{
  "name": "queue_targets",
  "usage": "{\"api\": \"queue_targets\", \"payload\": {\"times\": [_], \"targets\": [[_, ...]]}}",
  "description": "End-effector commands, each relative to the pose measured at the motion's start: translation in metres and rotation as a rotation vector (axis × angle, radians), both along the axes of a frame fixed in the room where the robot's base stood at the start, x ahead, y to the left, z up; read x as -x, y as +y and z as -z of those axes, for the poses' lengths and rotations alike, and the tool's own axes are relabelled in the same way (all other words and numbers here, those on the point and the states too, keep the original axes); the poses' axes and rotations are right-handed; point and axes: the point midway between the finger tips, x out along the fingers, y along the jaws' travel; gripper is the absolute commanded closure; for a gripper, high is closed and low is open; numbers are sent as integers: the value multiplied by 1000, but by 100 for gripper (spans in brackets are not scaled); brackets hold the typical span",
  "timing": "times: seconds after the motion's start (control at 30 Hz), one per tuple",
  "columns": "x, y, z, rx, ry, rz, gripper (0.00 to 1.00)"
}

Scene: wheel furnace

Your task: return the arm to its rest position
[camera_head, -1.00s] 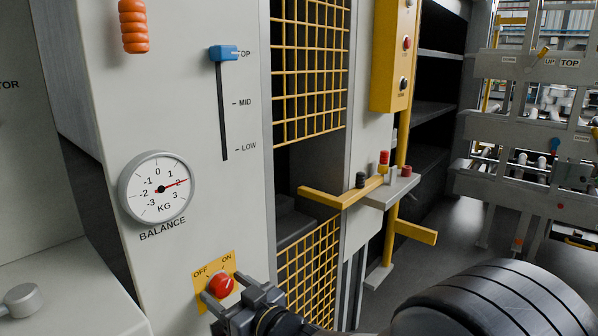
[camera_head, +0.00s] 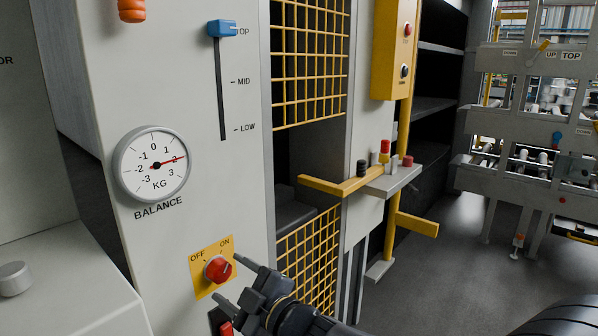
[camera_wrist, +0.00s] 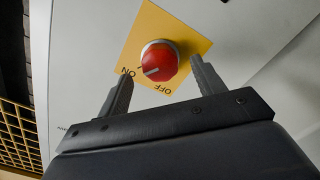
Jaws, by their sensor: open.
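My gripper (camera_head: 230,279) is open in front of the cabinet panel, just below and to the right of the red rotary knob (camera_head: 218,269). The knob sits on a yellow OFF/ON plate (camera_head: 202,283). In the wrist view the two fingers (camera_wrist: 157,89) point toward the red knob (camera_wrist: 159,61) with a clear gap between them, and nothing is held. The knob's white mark points toward ON in the wrist view. My forearm reaches in from the lower right of the head view.
A balance gauge (camera_head: 152,165) and a blue-handled slider (camera_head: 222,28) at TOP are on the same panel. Yellow mesh guards (camera_head: 309,65) and a yellow bar (camera_head: 345,186) with small buttons stand to the right. Open floor (camera_head: 430,275) lies further right.

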Motion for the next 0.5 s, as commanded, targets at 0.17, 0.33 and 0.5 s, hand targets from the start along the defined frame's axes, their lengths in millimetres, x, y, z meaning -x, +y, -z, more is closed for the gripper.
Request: {"api": "queue_targets", "payload": {"times": [0.17, 0.33, 0.5], "targets": [[22, -28, -3, -1, 1, 3, 35], [38, -46, -2, -2, 2, 3, 35], [46, -55, -1, -3, 3, 1, 35]]}}
